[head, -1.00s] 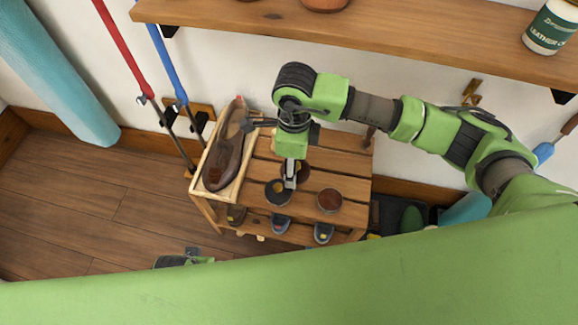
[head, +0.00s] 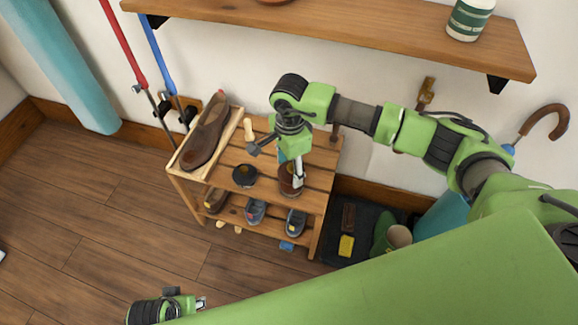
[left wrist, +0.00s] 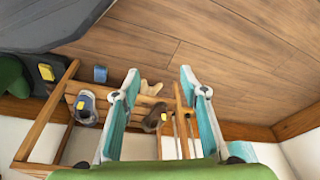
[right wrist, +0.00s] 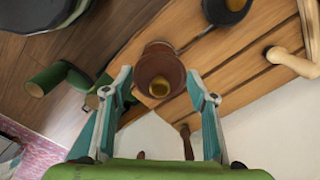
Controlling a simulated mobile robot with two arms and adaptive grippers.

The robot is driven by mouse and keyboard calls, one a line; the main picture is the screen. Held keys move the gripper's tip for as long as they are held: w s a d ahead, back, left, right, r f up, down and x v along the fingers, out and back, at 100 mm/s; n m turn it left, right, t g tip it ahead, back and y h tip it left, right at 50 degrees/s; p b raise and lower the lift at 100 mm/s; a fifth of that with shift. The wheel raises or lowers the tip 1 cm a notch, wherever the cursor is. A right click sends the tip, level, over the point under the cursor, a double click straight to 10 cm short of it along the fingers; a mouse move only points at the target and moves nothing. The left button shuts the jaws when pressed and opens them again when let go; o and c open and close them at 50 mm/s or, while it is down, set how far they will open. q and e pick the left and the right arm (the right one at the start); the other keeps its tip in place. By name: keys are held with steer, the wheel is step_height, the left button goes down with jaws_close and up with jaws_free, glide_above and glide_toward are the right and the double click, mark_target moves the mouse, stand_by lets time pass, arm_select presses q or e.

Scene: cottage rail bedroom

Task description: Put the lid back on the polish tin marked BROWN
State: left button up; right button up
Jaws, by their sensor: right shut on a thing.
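My right gripper (head: 298,185) is shut on a reddish-brown round lid (right wrist: 160,72) with a yellowish spot. It holds the lid over a brown tin (head: 287,191) at the right of the rack's top shelf. The tin's edge shows behind the lid in the right wrist view (right wrist: 157,47). I cannot tell whether lid and tin touch, and no BROWN marking is readable. A dark round tin (head: 245,175) with a small lighter spot stands to the left. My left gripper (head: 201,302) is open and empty, low in front of the rack; its fingers (left wrist: 160,85) are spread.
The slatted wooden rack (head: 268,147) carries a brown shoe (head: 206,135) in a tray at left and a wooden-handled brush or peg (head: 249,130). Small shoes (head: 256,211) stand on the lower shelf. A wall shelf (head: 340,30) hangs above. Open floor (head: 100,215) lies left.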

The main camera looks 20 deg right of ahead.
steer(key=shift+f+b, duration=0.45)
steer(key=shift+f, duration=0.45)
steer(key=shift+s+f+b, duration=0.1)
steer(key=shift+f+b, duration=0.4)
steer(key=shift+f, duration=0.25)
arm_select(q)
steer(key=w+b+v, duration=0.1)
steer(key=v, duration=1)
steer(key=shift+r+t+b, duration=0.3)
steer(key=shift+r+t, duration=0.1)
steer(key=shift+r, duration=0.1)
arm_select(e)
steer(key=shift+f, duration=0.95)
arm_select(q)
steer(key=shift+f+b, duration=0.6)
arm_select(e)
steer(key=shift+f, duration=0.15)
steer(key=o, duration=0.9)
